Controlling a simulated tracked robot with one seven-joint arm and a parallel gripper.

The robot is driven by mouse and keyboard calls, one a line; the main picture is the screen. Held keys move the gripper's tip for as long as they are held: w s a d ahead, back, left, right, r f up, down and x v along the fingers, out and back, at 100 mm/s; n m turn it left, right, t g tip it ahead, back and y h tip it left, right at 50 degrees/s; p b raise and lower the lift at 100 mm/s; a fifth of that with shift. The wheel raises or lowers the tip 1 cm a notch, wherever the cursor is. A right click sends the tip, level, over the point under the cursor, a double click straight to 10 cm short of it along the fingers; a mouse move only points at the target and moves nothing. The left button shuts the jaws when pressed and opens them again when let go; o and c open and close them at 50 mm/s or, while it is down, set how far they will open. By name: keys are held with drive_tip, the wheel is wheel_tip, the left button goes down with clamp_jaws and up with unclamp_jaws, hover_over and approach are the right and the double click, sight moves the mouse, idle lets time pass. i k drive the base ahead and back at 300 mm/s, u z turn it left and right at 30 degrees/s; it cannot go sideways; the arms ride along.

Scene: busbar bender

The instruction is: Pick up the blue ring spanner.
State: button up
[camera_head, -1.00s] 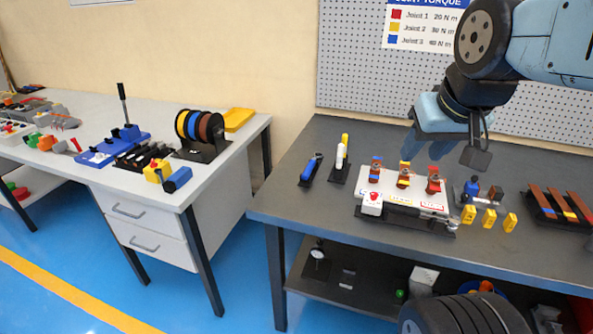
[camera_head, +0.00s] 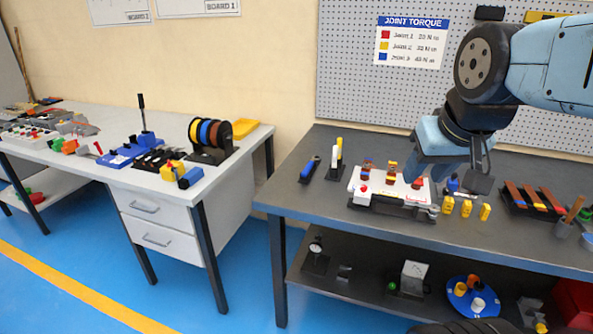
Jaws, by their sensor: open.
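A slim blue tool (camera_head: 310,167) lies in a dark stand near the left end of the dark grey bench; it may be the blue ring spanner, but its shape is too small to tell. My gripper (camera_head: 428,166) is open and hangs in front of the pegboard, over the rear of the bench, well right of the blue tool and apart from it. Its fingertips are partly hard to make out. Nothing shows between its jaws.
A white busbar fixture (camera_head: 357,185) stands right of the blue tool, with a black stand (camera_head: 334,172) between them. Yellow blocks (camera_head: 466,208) and a busbar rack (camera_head: 515,208) are farther right. A light workbench (camera_head: 85,160) stands left across a floor gap.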

sight(309, 167)
drive_tip(key=z, duration=0.15)
drive_tip(key=i, duration=0.9)
drive_tip(key=u, duration=0.05)
